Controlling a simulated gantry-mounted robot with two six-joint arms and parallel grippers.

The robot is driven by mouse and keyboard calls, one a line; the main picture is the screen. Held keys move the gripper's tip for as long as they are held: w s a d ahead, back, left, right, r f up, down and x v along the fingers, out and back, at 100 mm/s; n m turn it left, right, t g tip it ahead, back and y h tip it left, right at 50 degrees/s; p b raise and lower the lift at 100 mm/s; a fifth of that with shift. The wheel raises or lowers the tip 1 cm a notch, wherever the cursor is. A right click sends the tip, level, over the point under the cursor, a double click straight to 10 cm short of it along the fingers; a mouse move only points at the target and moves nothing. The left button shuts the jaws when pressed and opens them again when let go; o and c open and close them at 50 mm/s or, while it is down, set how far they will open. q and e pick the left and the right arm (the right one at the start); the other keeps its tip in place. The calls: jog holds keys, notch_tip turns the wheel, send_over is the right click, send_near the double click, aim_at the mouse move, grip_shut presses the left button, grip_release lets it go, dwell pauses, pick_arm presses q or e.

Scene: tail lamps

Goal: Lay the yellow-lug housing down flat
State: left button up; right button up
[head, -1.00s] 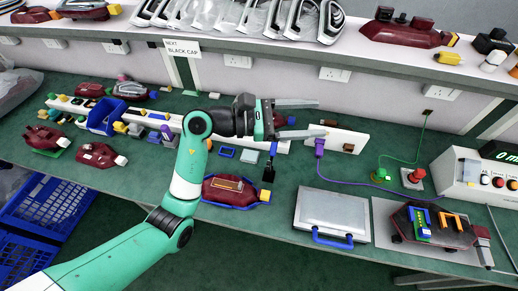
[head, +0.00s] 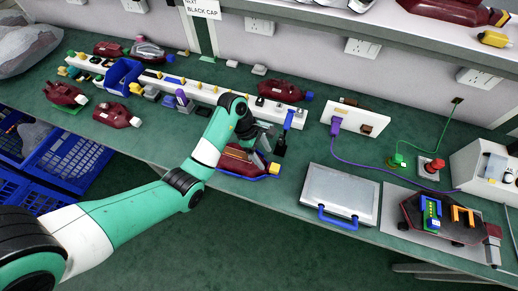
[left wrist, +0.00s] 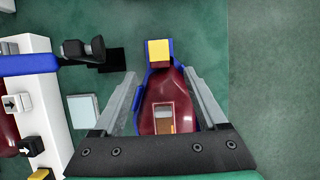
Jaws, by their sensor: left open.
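The yellow-lug housing (head: 240,162) is a dark red body with a yellow lug (head: 274,168) at its right end. It sits in a blue-edged holder on the green bench, near the front edge. In the left wrist view the housing (left wrist: 165,98) lies between my fingers with its yellow lug (left wrist: 158,50) pointing up the picture. My left gripper (head: 266,142) is open and points down over the housing; in the wrist view its fingers (left wrist: 162,78) are spread on either side, with gaps. My arm hides part of the housing in the head view. My right gripper is not in view.
A black stand (head: 280,146) is close behind the housing's lug end. A long white rail (head: 205,92) with small parts runs behind. A silver case (head: 340,190) with a blue handle lies to the right. Other red housings (head: 118,116) lie at the left.

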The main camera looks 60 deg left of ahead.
aim_at(270, 166)
pick_arm(q)
jog(key=b+x, duration=0.2)
jog(key=x, duration=0.4)
jog(key=shift+w+d+f, duration=0.1)
jog(key=shift+f, duration=0.1)
grip_shut()
dwell(0.5)
